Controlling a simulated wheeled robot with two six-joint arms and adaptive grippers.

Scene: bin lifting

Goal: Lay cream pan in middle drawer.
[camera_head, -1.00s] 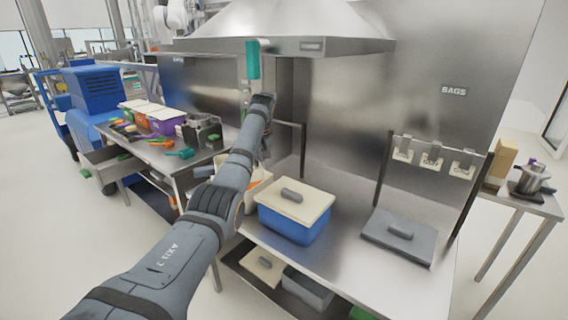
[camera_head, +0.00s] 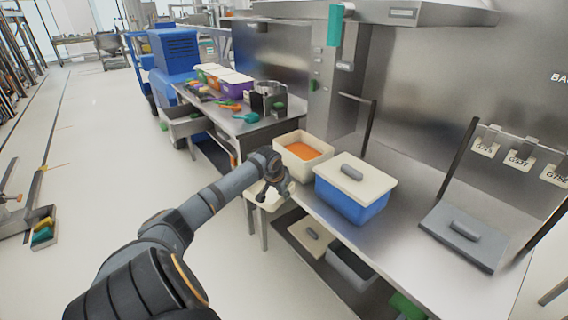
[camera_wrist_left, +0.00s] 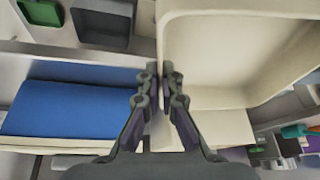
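A cream open container (camera_head: 322,160) with orange contents stands at the left end of the near steel bench. A flat cream surface (camera_head: 252,190) shows below and beside my left gripper (camera_head: 272,196); I cannot tell whether it is the cream pan. In the left wrist view, a cream open-topped container (camera_wrist_left: 235,50) fills the upper right. My left fingertips (camera_wrist_left: 160,70) are close together beside its edge, with a narrow cream strip between them; whether they grip it is unclear. An open grey drawer (camera_head: 187,127) is at the far bench; which is the middle drawer is unclear. My right gripper is out of view.
A blue bin with a cream lid (camera_head: 345,205) stands right of the cream container. A grey lid (camera_head: 462,240) lies further right. Below, the shelf holds a cream lid (camera_head: 310,237) and grey bin (camera_head: 350,268). The floor at left is mostly clear.

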